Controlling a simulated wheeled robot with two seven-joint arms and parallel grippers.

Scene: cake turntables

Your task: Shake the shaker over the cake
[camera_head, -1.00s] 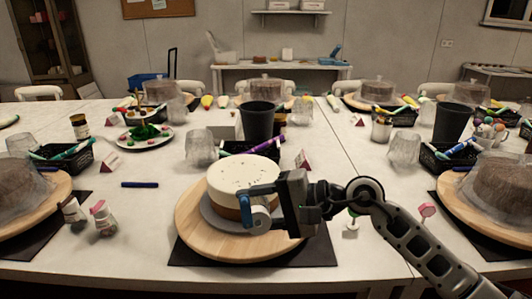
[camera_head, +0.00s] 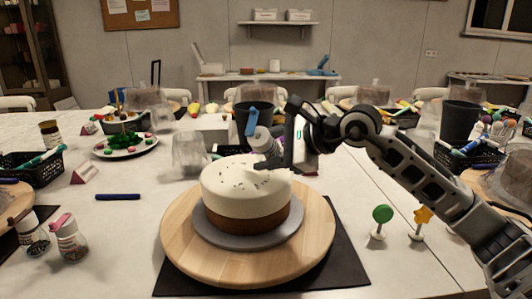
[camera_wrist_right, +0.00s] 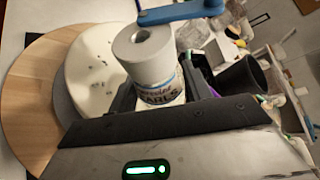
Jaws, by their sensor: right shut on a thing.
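The white-topped cake (camera_head: 245,188) with a brown lower layer sits on a grey disc (camera_head: 247,236) on the round wooden turntable (camera_head: 185,250). Dark specks lie on its top; the cake also shows in the wrist view (camera_wrist_right: 92,70). My right gripper (camera_head: 274,158) is shut on a white shaker (camera_head: 264,141) with a blue flip lid (camera_head: 252,120) swung open. In the head view the shaker appears over the cake's back right edge. The wrist view shows the shaker (camera_wrist_right: 147,58) with a hole in its end and a partly hidden label. My left gripper is out of view.
A black cup (camera_head: 243,122) and a clear upturned glass (camera_head: 189,152) are behind the cake. A blue pen (camera_head: 118,197) lies left.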

